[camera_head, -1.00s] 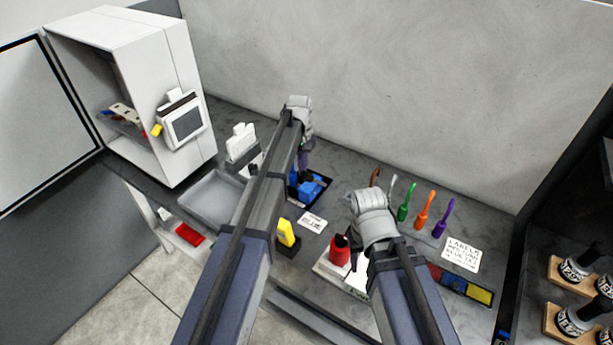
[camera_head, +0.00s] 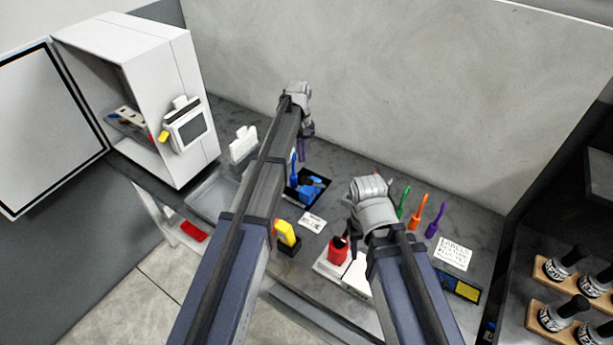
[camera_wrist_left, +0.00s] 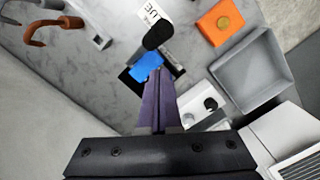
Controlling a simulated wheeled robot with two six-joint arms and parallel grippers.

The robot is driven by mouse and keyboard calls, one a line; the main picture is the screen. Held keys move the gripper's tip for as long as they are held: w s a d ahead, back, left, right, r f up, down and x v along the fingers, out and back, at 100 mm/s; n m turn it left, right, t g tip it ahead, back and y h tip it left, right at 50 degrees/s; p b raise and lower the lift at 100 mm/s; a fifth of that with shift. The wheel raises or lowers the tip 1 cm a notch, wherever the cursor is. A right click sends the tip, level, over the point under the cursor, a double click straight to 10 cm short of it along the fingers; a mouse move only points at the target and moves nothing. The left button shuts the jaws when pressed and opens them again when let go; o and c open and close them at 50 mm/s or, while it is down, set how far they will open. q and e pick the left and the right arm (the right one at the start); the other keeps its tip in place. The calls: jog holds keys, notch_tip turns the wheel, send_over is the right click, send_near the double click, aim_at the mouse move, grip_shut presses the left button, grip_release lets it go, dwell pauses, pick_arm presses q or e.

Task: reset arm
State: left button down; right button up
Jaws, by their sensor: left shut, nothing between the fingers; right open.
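My left gripper (camera_head: 303,155) is shut and empty, its purple fingers raised above the table near the back wall. In the left wrist view its closed fingers (camera_wrist_left: 158,90) point toward a blue block (camera_wrist_left: 146,67) in a black tray; they overlap the tray's edge in the picture, and contact cannot be told. In the head view the blue device (camera_head: 311,191) sits in the black tray (camera_head: 325,181), with an upright blue part on its left. My right gripper (camera_head: 353,246) is open, beside a red bottle-like object (camera_head: 338,252); its fingers are partly hidden by its wrist.
A white cabinet (camera_head: 190,60) with an open door stands at left. A grey bin (camera_head: 206,199), a yellow object (camera_head: 286,232), green, orange (camera_head: 418,211) and purple (camera_head: 437,222) tools, and a label card (camera_head: 453,254) lie around. Black-capped bottles (camera_head: 562,263) stand at right.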

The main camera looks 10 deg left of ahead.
dwell(0.4)
pick_arm(q)
jog(key=s+a+m+t, duration=0.15)
jog(key=s+m, duration=0.45)
jog(key=s, duration=2)
pick_arm(e)
notch_tip(320, 180, down, 16)
jog(key=b, duration=1.6)
jog(key=shift+w+f, duration=0.1)
jog(key=shift+f, duration=0.05)
pick_arm(q)
jog(key=s+d+f+m+y, duration=0.1)
jog(key=s+d+f+m, duration=0.1)
jog(key=d+f, duration=0.3)
jog(key=s+d+f+m, duration=0.1)
jog(key=s+d+f, duration=0.2)
jog(key=d+f, duration=0.3)
notch_tip(320, 180, down, 5)
jog(key=shift+s+d+f+m+g+y, duration=0.15)
jog(key=shift+d+m+g+y, duration=0.1)
jog(key=shift+m+g+y, duration=0.15)
